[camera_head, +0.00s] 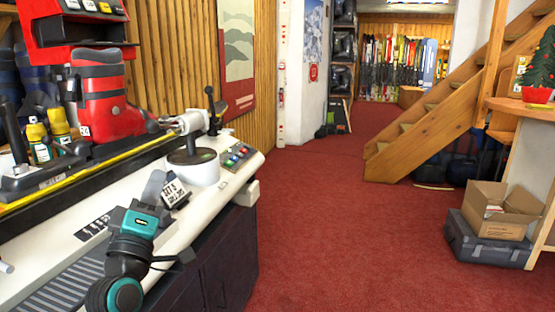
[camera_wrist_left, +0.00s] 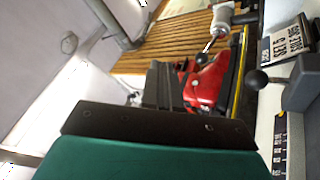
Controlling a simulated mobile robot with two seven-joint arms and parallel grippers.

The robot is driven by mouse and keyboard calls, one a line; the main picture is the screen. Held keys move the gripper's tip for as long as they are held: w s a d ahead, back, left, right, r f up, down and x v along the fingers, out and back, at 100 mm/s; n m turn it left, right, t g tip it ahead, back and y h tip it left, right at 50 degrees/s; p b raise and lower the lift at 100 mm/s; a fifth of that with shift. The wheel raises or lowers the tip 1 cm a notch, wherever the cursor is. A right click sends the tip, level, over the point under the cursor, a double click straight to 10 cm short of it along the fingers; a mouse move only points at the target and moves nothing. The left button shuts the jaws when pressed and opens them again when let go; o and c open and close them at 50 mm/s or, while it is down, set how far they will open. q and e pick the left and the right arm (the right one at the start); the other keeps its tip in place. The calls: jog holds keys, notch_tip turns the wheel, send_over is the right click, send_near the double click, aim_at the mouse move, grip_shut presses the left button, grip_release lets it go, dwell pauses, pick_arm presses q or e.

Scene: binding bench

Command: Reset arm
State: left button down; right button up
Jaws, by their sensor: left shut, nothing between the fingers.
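My left gripper (camera_head: 140,218), teal and dark, is low over the near part of the white bench (camera_head: 62,253). Its fingers are shut and empty. In the left wrist view its dark bar and teal body (camera_wrist_left: 150,158) fill the bottom. A red ski boot (camera_head: 103,98) stands upright on the long black rail with a yellow strip, behind and left of the gripper. The boot also shows in the left wrist view (camera_wrist_left: 207,82), apart from the gripper. A small setting sign (camera_head: 175,193) is just right of the gripper. My right gripper is out of view.
A round white base with a black lever (camera_head: 194,169) and a button panel (camera_head: 237,157) are at the bench's right end. Small bottles (camera_head: 39,143) stand beside the boot. Open red carpet (camera_head: 335,215) lies right of the bench. A cardboard box (camera_head: 500,212) sits on a grey case (camera_head: 485,243).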

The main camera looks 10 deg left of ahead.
pick_arm(q)
jog(key=s+d+f+m+g+h, duration=0.25)
jog(key=d+f+m, duration=0.2)
jog(key=f, duration=0.45)
jog(key=s+d+f+m+g+h, duration=0.25)
jog(key=d+f+m+g, duration=0.2)
jog(key=f, duration=0.55)
jog(key=s+d+f+m+g, duration=0.3)
jog(key=s+f, duration=0.4)
jog(key=s+d+f+m+g, duration=0.3)
jog(key=s+f, duration=0.3)
jog(key=f, duration=0.1)
jog(key=s+a+r+p, duration=0.1)
jog(key=a+r+p, duration=0.1)
jog(key=r+p, duration=0.4)
jog(key=s+a+r+y+p, duration=0.1)
jog(key=r+p, duration=0.5)
jog(key=p, duration=0.6)
jog(key=shift+s+a, duration=0.45)
jog(key=shift+s, duration=0.1)
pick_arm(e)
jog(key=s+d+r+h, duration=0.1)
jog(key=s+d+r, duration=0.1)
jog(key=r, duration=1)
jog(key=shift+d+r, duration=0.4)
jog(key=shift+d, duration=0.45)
pick_arm(q)
jog(key=shift+f, duration=0.15)
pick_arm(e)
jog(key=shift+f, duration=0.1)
